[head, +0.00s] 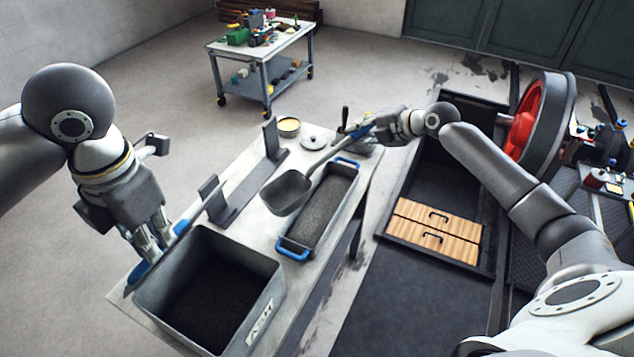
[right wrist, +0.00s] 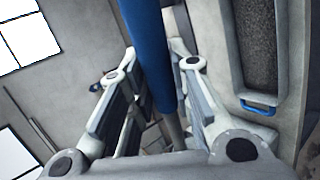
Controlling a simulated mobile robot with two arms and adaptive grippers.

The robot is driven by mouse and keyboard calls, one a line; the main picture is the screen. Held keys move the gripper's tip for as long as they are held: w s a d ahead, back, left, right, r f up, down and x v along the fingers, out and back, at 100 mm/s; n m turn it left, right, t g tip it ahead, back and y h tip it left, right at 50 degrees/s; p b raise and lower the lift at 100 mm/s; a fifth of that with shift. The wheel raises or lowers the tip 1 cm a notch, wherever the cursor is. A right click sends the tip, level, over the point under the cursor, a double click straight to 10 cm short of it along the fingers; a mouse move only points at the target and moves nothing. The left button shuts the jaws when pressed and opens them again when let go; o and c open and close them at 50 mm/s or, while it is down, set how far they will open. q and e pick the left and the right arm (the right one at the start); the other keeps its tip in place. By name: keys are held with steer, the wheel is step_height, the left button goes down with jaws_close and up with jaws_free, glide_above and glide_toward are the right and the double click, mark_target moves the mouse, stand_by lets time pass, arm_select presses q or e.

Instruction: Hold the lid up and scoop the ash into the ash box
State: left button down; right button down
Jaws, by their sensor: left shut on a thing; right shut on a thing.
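The open ash box (head: 263,305), a grey bin marked "ASH", stands at the table's near end with dark contents. Its lid (head: 180,236) is seen nearly edge-on, raised along the box's left side, with blue at its lower end. My left gripper (head: 158,243) is shut on the lid. My right gripper (head: 372,124) is shut on the scoop's blue handle (right wrist: 148,45). The grey scoop (head: 287,192) hangs above the left side of a long tray (head: 284,240) with blue end handles. Grey ash (head: 325,208) lies in the tray. I cannot tell whether the scoop holds ash.
A dark bracketed rack (head: 240,190), a yellow-topped tin (head: 289,127) and a round white lid (head: 313,142) are on the table (head: 245,155). A pit with wooden drawers (head: 437,222) and a red wheel (head: 525,130) lie right. A cart (head: 262,55) stands behind.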

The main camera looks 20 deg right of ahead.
arm_select(q)
steer(key=s+d+f, duration=0.4)
steer(key=s+f, duration=0.1)
steer(key=f, duration=0.6)
steer(key=s+d+f, duration=0.5)
steer(key=s+f, duration=0.1)
steer(key=f, duration=0.5)
steer(key=shift+s, duration=0.25)
steer(key=c, duration=2.2)
jaws_free()
steer(key=o, duration=0.6)
steer(key=shift+c, duration=0.2)
steer(key=shift+r, duration=0.1)
step_height(320, 180, up, 12)
steer(key=shift+s+d, duration=0.2)
steer(key=shift+s, duration=0.15)
